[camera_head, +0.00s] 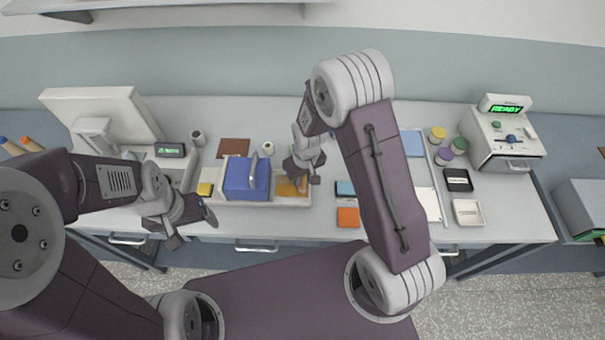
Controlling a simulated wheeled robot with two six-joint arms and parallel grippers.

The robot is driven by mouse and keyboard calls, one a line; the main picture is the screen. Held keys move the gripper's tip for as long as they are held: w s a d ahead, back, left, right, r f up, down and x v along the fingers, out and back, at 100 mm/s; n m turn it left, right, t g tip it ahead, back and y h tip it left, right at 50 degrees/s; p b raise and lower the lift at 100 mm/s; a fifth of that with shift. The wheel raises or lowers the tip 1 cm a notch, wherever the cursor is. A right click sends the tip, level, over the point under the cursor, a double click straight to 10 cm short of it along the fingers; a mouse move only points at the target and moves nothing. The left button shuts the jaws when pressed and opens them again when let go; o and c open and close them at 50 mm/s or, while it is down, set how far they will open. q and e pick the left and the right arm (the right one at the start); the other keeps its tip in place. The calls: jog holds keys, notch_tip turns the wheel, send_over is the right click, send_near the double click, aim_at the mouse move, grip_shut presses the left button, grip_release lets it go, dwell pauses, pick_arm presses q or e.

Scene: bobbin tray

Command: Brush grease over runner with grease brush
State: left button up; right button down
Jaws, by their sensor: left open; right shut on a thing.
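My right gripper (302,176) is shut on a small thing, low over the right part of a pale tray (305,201). The held thing is mostly hidden by the fingers, and I cannot make out whether it is the grease brush. An orange-brown patch (285,189) shows in the tray just below this gripper. A blue block with a grey handle (240,182) stands in the tray to the left. I cannot pick out the runner for certain. My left gripper (192,230) is open and empty, in front of the table's front edge, left of the tray.
A machine with a green READY display (505,140) stands far right, near several coloured round pots. A small white cup (267,149) stands behind the tray.

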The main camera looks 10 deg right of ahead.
jog(key=shift+s, duration=0.15)
notch_tip(320, 180, up, 5)
jog(key=p, duration=0.4)
jog(key=shift+f, duration=0.2)
jog(key=shift+f, duration=0.1)
